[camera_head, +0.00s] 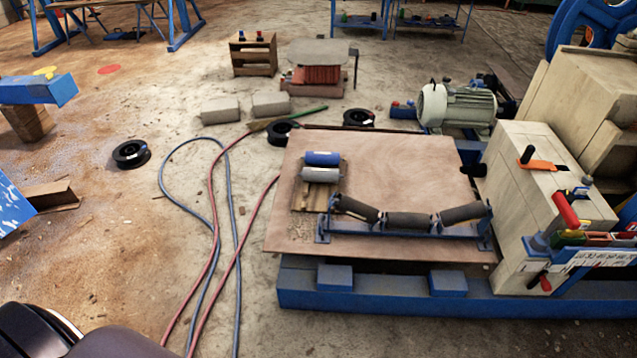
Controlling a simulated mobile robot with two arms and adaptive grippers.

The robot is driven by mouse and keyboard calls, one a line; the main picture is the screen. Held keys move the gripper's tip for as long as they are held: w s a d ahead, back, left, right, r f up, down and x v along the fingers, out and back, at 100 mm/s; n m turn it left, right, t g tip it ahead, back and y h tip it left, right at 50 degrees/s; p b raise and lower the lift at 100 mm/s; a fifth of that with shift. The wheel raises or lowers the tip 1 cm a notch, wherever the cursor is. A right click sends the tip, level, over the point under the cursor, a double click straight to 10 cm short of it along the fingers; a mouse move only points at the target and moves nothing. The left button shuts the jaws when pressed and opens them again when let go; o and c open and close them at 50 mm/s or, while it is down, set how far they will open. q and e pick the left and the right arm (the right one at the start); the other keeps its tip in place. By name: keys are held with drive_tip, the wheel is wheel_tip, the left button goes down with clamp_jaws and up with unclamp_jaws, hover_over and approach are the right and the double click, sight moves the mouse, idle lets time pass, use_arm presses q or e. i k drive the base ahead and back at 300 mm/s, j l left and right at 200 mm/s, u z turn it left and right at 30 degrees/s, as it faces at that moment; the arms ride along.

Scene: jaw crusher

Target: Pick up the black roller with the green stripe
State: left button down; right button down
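Three dark rollers sit end to end in a blue bracket frame (400,229) on the brown board: a left one (357,208) tilted down toward the middle, a level middle one (408,222), and a right one (462,213) tilted up to the right. I cannot make out a green stripe on any of them. A blue roller (322,158) and a grey roller (320,175) lie side by side on a small wooden pallet (306,200). Neither gripper is in view; a dark part at the bottom left seems to be my own arm.
The brown board (400,165) lies over a blue base beam (390,300). A beige machine block (530,220) with levers stands at the right, near a motor (455,105). Red and blue hoses (212,220) cross the floor. Black rings (131,154) lie about. Floor at left is fairly open.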

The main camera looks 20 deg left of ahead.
sight(397, 220)
drive_tip(key=i+l+u, duration=0.1)
drive_tip(key=i, duration=0.45)
drive_tip(key=i+l, duration=0.2)
drive_tip(key=i, duration=0.3)
drive_tip(key=i+l+u, duration=0.15)
drive_tip(key=i, duration=0.4)
